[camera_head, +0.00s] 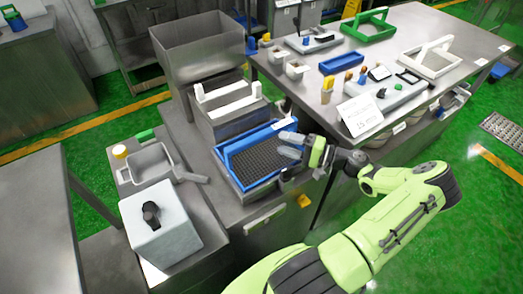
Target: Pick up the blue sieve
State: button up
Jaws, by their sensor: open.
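The blue sieve (236,145) is a tray with a blue rim and a dark mesh floor. It sits on the steel bench left of centre. I cannot tell from this view whether the fingers touch the sieve. The gripper hides part of the sieve's right rim.
A steel box with white handles (228,103) stands behind the sieve, with a tall steel hopper (200,55) beyond. A grey scoop (152,165) and a white box with a black knob (160,225) are at left. A white sign (360,114) stands on the right table.

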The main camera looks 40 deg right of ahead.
aim_at(268, 137)
jog(key=x, duration=0.6)
jog(key=shift+w+b, duration=0.3)
jog(key=shift+w, duration=0.15)
jog(key=shift+r, duration=0.1)
grip_shut()
dwell(0.8)
